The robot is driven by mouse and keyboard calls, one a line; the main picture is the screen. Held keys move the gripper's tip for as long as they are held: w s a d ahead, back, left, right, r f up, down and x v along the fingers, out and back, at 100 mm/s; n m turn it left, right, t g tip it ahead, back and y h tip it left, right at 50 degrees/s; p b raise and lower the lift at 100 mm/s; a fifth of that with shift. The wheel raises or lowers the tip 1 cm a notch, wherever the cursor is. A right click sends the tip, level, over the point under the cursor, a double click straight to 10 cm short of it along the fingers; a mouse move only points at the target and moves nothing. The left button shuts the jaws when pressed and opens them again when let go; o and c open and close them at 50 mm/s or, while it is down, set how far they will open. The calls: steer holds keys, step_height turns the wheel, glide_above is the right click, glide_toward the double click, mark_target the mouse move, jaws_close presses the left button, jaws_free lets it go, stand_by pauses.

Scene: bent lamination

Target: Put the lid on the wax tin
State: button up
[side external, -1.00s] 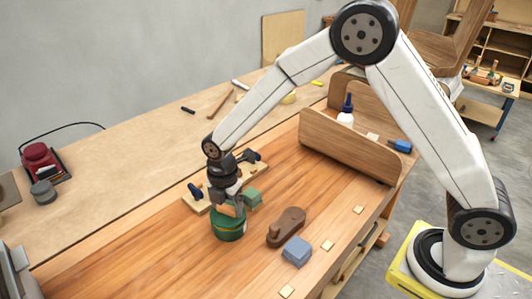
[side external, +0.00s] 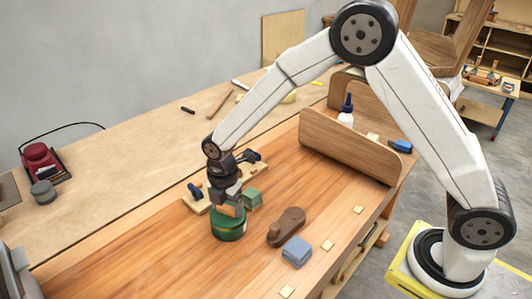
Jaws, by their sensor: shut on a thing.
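The green wax tin (side external: 228,231) stands upright on the wooden bench top, left of centre. My gripper (side external: 229,211) points straight down over it, with its fingers at the top of the tin. It is shut on the lid, which is mostly hidden by the fingers and hard to tell apart from the tin at this size. I cannot tell whether the lid is fully seated on the rim or just above it.
A green block (side external: 253,199) stands close behind the tin. A brown wooden plane-like piece (side external: 286,226) and a blue-grey block (side external: 297,251) lie to its right. A board with blue clamps (side external: 195,191) lies behind. The bench front left is clear.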

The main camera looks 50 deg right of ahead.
steer(key=shift+f, duration=0.7)
stand_by(1.1)
steer(key=o, duration=1)
steer(key=shift+o, duration=0.2)
steer(key=shift+r, duration=0.2)
steer(key=shift+r, duration=3.85)
steer(key=shift+d, duration=0.1)
